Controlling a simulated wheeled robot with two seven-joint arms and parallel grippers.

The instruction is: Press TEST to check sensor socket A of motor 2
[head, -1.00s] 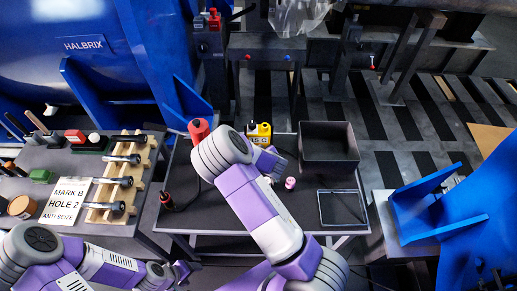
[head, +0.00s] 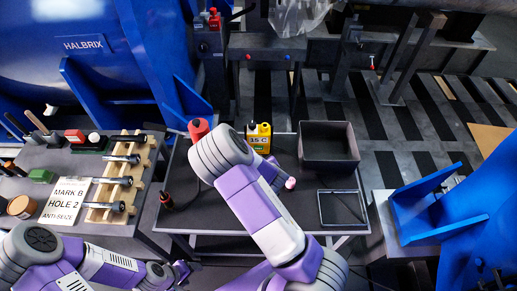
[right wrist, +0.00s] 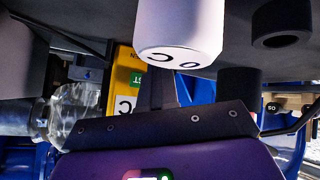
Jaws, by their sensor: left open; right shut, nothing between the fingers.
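A yellow device (head: 258,139) with a "15 C" face stands at the back of the dark middle table. In the right wrist view a yellow body (right wrist: 124,62) with a green label reading "ST" shows left of centre. My right gripper (right wrist: 164,88) is shut and empty there, beside a white cylinder (right wrist: 180,28) with dark lettering; whether they touch I cannot tell. My left gripper (head: 183,271) is open and empty at the lower left. I cannot tell which housing is motor 2, and no socket A is readable.
A wooden rack (head: 118,180) stands on the left bench. Blue housings (head: 85,75) flank the area.

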